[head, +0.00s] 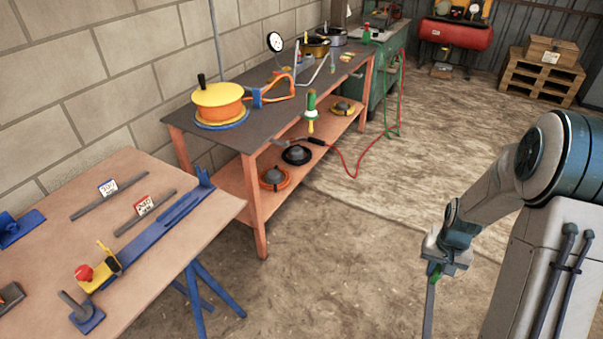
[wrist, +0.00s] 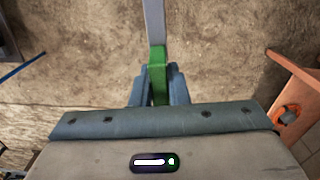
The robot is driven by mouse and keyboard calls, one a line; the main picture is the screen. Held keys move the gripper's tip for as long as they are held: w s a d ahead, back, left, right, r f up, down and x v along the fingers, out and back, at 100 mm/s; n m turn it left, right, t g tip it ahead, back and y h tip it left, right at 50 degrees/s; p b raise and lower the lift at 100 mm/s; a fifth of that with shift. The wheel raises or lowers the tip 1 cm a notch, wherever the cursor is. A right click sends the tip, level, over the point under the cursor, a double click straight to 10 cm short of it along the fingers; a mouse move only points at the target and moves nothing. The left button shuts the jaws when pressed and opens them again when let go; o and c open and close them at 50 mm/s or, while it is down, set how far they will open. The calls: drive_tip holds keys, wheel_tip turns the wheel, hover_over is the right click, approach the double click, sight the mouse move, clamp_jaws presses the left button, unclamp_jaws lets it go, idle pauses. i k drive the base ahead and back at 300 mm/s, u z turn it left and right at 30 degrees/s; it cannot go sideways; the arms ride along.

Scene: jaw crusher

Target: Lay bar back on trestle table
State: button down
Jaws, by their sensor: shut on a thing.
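The bar (head: 429,308) is a long grey flat piece with a green section near its upper end. My gripper (head: 436,268) is shut on the green section, and the bar hangs down out of the bottom of the head view. In the wrist view the grey bar (wrist: 154,22) runs away from the fingers (wrist: 157,88), which close around the green part. The trestle table (head: 215,220) has a wooden top and blue legs and stands at the left of the head view, well apart from my gripper.
On the trestle table lie two tagged grey rods (head: 110,195), (head: 145,212), a long blue tool (head: 160,222) with a yellow end and red knob, and a blue stand (head: 86,312). A workbench (head: 258,77) stands behind. Bare floor (head: 330,260) lies between my gripper and the table.

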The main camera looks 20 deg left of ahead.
sight(195, 239)
drive_tip(key=z, duration=0.9)
drive_tip(key=k, duration=1.15)
drive_tip(key=u, duration=2.25)
drive_tip(key=i, duration=0.1)
drive_tip(key=z, duration=0.45)
